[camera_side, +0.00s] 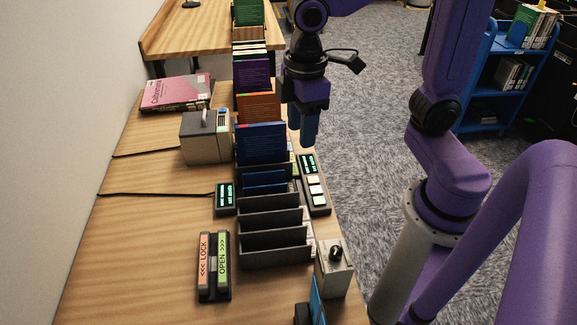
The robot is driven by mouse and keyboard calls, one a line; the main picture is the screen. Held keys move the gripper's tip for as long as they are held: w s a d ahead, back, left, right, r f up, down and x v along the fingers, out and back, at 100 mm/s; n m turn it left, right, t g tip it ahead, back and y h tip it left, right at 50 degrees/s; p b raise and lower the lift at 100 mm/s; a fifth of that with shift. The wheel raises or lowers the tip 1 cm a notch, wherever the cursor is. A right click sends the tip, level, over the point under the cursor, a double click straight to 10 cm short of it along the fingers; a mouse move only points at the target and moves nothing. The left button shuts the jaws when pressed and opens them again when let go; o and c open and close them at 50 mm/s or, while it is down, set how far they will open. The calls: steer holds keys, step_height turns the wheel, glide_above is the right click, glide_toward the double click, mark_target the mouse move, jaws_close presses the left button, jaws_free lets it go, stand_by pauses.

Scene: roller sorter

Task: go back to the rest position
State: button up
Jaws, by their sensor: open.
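My gripper (303,135) points down at the upper middle of the side view, just right of the row of books. Its blue fingers are open and nothing shows between them. A dark blue book (262,144) stands upright in the row beside the fingers, with an orange book (258,107) and a purple book (251,73) behind it. The black slotted sorter (273,238) runs toward the front, and its nearer slots look empty. Blue book edges (265,178) show low in the slots just in front of the dark blue book.
A LOCK/OPEN panel (214,266) lies at the front left. A box with a black knob (334,270) stands front right. A blue book cart (497,80) is beyond the carpet.

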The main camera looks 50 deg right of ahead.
steer(key=s+d+f, duration=0.1)
steer(key=s+d, duration=0.1)
steer(key=s, duration=0.4)
steer(key=s+d+f+n, duration=0.1)
steer(key=s+d+f, duration=0.1)
steer(key=s, duration=0.3)
steer(key=shift+s+f, duration=0.15)
steer(key=shift+s, duration=0.25)
